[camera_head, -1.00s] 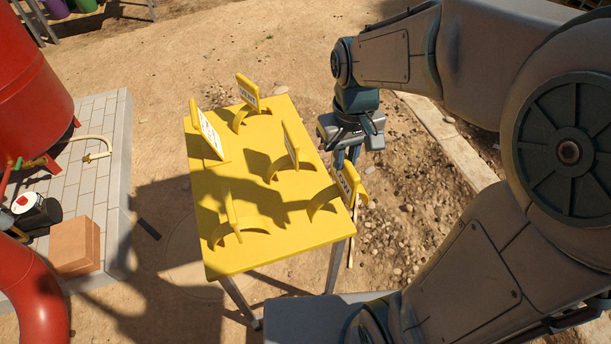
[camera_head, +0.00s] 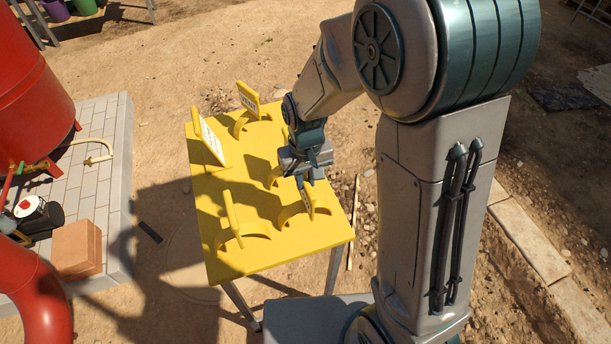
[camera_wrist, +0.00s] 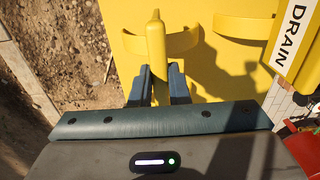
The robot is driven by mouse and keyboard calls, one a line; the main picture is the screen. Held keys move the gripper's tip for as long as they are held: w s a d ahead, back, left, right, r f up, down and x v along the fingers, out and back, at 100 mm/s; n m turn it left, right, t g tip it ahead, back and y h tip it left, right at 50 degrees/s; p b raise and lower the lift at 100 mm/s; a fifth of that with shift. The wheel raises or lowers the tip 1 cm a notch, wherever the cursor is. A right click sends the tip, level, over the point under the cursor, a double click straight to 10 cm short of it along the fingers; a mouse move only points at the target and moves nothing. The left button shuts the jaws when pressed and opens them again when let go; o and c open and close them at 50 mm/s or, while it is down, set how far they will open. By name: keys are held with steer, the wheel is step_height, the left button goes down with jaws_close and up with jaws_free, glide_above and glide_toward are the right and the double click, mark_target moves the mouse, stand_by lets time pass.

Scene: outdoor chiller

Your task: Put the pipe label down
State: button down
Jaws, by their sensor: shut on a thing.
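My gripper (camera_head: 306,183) is shut on a yellow pipe label (camera_head: 309,200) with an upright plate and a curved clip (camera_head: 296,211). The label is over the front right part of the yellow table (camera_head: 275,258). In the wrist view, my two fingers (camera_wrist: 158,88) stand either side of the label's plate (camera_wrist: 156,50), seen edge-on, with its curved clip (camera_wrist: 183,42) behind. The label looks upright. I cannot tell whether it touches the tabletop.
A larger sign (camera_head: 209,141) stands at the left edge. In the wrist view, a DRAIN sign (camera_wrist: 293,35) is at right.

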steer(key=shift+f, duration=0.15)
steer(key=c, duration=1.4)
jaws_free()
step_height(320, 180, up, 12)
steer(key=shift+s+d+r+m+t+b, duration=0.15)
steer(key=shift+s+d+r+m+t, duration=0.4)
steer(key=shift+s+d, duration=1.5)
steer(key=shift+s+d+r+m+t+b, duration=0.15)
steer(key=shift+s+d+r+m+t, duration=0.45)
steer(key=shift+s+d, duration=1.5)
steer(key=shift+s+d+r+m+t+b, duration=0.15)
steer(key=shift+s+d+r+m+t, duration=0.4)
steer(key=shift+s+d, duration=1.5)
